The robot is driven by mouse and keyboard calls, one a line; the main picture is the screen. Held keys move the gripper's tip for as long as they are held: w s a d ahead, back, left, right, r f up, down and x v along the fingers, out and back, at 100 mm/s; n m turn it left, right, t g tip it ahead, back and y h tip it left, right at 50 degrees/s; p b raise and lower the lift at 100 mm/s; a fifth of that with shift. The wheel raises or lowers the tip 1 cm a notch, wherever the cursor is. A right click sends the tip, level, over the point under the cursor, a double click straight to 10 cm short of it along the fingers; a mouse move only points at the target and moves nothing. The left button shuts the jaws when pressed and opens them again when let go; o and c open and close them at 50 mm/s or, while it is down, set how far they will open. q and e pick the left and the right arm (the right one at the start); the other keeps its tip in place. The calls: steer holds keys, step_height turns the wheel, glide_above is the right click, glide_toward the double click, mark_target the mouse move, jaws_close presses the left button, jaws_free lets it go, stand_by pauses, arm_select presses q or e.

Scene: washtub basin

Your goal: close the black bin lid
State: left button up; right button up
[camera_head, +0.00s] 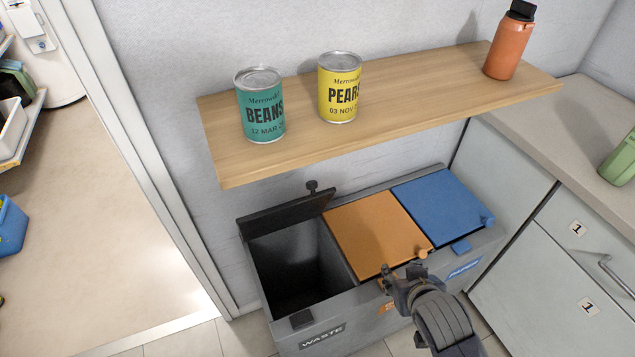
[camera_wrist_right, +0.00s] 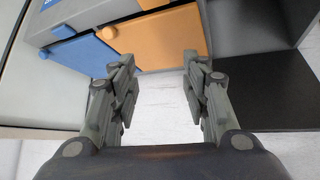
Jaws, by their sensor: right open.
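The black bin lid (camera_head: 285,214) stands open, tilted up along the back edge of the left compartment of the grey bin unit (camera_head: 345,325), with a black knob (camera_head: 312,186) on its raised edge. The dark compartment under it, labelled WASTE, is uncovered and looks empty. In the right wrist view, a flat black panel (camera_wrist_right: 268,133) at the lower right appears to be this lid. My right gripper (camera_head: 393,278) is open and empty, above the front edge of the orange lid, to the right of and nearer than the black lid. Its two fingers (camera_wrist_right: 157,75) show apart in the wrist view. My left gripper is not seen.
The orange lid (camera_head: 378,233) and blue lid (camera_head: 440,208) are shut. A wooden shelf (camera_head: 400,115) above the bins holds a beans can (camera_head: 260,106), a pears can (camera_head: 339,88) and an orange bottle (camera_head: 508,45). Grey drawers (camera_head: 570,245) stand at right.

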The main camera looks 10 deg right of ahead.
steer(key=w+r+t, duration=0.3)
steer(key=w+r, duration=0.2)
steer(key=w, duration=0.2)
step_height(320, 180, up, 11)
steer(key=n+y, duration=1)
steer(key=y, duration=0.5)
glide_above(316, 183)
steer(key=w+d+v, duration=0.1)
steer(key=v, duration=0.5)
steer(key=s+d+f+n+g+h, duration=0.1)
steer(key=d+f+g, duration=0.2)
steer(key=f+g, duration=0.3)
steer(key=b+x, duration=0.7)
steer(key=x, duration=0.1)
steer(key=shift+w+f, duration=0.15)
arm_select(q)
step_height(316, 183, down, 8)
steer(key=b, duration=0.1)
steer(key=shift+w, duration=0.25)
arm_select(e)
steer(key=shift+w+a+f, duration=0.1)
steer(key=shift+w+a, duration=0.15)
steer(key=shift+a, duration=0.4)
